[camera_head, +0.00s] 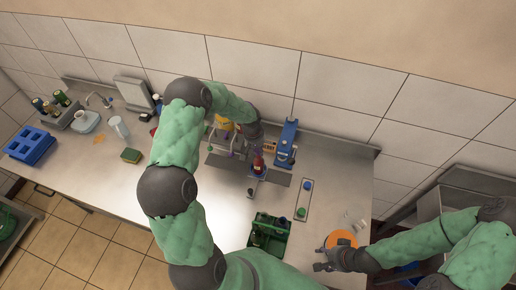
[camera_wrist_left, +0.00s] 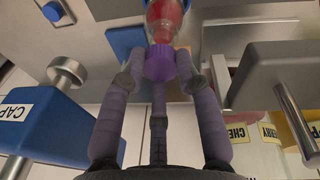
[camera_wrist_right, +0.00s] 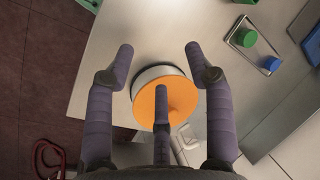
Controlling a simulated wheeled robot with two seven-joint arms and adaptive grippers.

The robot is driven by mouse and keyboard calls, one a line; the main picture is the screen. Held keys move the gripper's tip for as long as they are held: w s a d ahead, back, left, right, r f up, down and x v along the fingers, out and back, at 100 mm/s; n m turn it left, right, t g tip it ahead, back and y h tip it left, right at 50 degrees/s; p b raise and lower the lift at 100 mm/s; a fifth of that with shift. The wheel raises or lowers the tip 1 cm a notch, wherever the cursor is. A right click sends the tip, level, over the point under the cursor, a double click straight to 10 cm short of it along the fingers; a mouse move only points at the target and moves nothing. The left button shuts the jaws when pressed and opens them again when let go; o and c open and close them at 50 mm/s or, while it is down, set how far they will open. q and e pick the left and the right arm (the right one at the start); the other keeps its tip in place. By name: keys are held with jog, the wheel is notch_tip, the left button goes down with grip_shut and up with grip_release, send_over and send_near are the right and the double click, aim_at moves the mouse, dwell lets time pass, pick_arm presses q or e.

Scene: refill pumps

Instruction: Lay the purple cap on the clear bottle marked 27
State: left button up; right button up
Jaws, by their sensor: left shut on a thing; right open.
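The purple cap (camera_wrist_left: 160,62) sits between the fingertips of my left gripper (camera_wrist_left: 160,75) in the left wrist view. My left gripper is shut on it. The cap lines up with the neck of a clear bottle (camera_wrist_left: 166,18) with red contents. I cannot tell whether the cap touches the neck. The bottle also shows in the head view (camera_head: 257,166), upright under my left gripper (camera_head: 254,150). No number 27 is readable on it. My right gripper (camera_wrist_right: 160,65) is open and empty, above an orange-topped round thing (camera_wrist_right: 168,103) in the right wrist view.
A blue capping device (camera_head: 287,142) stands right of the bottle. A narrow tray (camera_head: 304,200) holds a blue cap (camera_head: 307,185) and a green cap (camera_head: 301,212). A green holder (camera_head: 270,232) is at the front edge. A blue rack (camera_head: 28,146) and a sponge (camera_head: 131,155) are left.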

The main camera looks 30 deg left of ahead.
aim_at(258, 163)
jog(key=shift+f, duration=0.3)
pick_arm(q)
jog(key=shift+f+b, duration=0.6)
jog(key=shift+b, duration=0.35)
pick_arm(e)
jog(key=shift+f, duration=0.75)
jog(key=shift+f, duration=0.15)
pick_arm(q)
jog(key=shift+r, duration=0.1)
pick_arm(e)
jog(key=shift+f, duration=0.15)
pick_arm(q)
jog(key=shift+f+b, duration=0.55)
jog(key=shift+b, duration=0.35)
pick_arm(e)
jog(key=shift+f, duration=0.6)
